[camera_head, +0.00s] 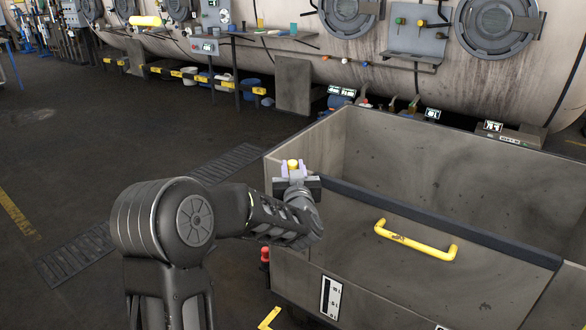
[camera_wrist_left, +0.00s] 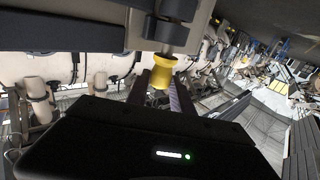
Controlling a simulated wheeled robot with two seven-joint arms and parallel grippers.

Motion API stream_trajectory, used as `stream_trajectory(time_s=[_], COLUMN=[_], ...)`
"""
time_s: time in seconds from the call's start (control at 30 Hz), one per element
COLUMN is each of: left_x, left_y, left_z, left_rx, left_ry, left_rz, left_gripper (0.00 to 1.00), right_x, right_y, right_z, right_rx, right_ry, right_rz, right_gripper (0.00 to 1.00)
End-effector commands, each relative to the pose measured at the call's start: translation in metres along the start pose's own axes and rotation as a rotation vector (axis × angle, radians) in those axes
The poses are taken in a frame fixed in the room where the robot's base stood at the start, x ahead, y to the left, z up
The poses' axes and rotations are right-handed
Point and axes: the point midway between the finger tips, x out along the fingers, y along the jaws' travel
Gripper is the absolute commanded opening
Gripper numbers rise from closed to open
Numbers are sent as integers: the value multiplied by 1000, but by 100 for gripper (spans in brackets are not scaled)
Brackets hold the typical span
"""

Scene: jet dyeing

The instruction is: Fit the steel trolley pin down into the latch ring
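My left gripper (camera_head: 293,172) is raised at the near-left corner of the large grey trolley (camera_head: 300,275). A yellow knob (camera_head: 293,163) shows between its pale fingers. In the left wrist view the same yellow knob (camera_wrist_left: 163,72) sits by the fingertips, joined to a short steel shank (camera_wrist_left: 167,46) beside a grey block. I take knob and shank to be the trolley pin. Whether the fingers press on it I cannot tell. The pin's lower part and the latch ring are not discernible behind the gripper. My right gripper is not in view.
The trolley has a yellow handle (camera_head: 416,241) on its near panel and a dark top rail (camera_head: 440,217). A red knob (camera_head: 265,254) and a yellow bracket (camera_head: 269,319) are low at its left side. Large dyeing machines (camera_head: 400,60) stand behind. The floor at left is clear.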

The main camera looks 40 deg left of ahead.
Motion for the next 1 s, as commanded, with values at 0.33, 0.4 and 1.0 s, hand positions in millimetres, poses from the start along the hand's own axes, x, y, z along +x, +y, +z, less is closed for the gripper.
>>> stream_trajectory(time_s=[0.33, 0.4, 1.0], left_x=[0, 0, -54], left_y=[0, 0, 0], left_z=[0, 0, -1], left_rx=[0, 0, 0], left_ry=[0, 0, 0], left_rz=[0, 0, 2], left_gripper=[53, 53, 53], right_x=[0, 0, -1], right_y=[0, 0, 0], right_z=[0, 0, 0], right_rx=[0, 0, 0], right_ry=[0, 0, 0], right_rz=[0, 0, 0], right_gripper=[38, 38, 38])
